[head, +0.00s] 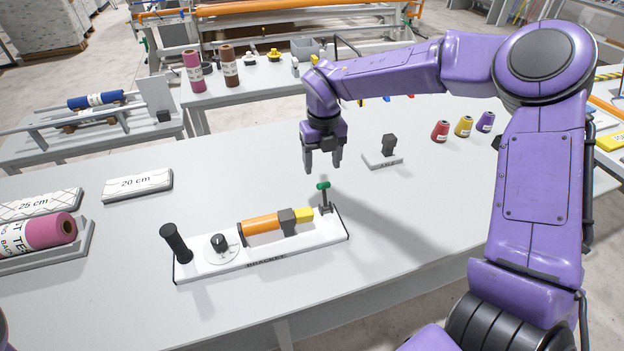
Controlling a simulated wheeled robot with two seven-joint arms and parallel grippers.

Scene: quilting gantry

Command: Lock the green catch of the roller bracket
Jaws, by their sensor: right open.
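The roller bracket (205,266) is a white plate lying on the grey table. It bears a black post at its left end, a round dial (221,246), and an orange and yellow bar (262,225) with a dark block around it. The green catch (323,186) is a green knob on a short dark stem at the bracket's right end. My right gripper (322,168) points down, open and empty, just above the green catch in the picture. I see a gap between fingertips and catch; whether they line up in depth I cannot tell. My left gripper is out of view.
A small plate with a dark block (388,147) stands behind and right of the bracket. Red, yellow and purple thread cones (464,127) stand farther right. A pink roll (48,231) in a tray and length-marked blocks (138,185) lie at left. The table front is clear.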

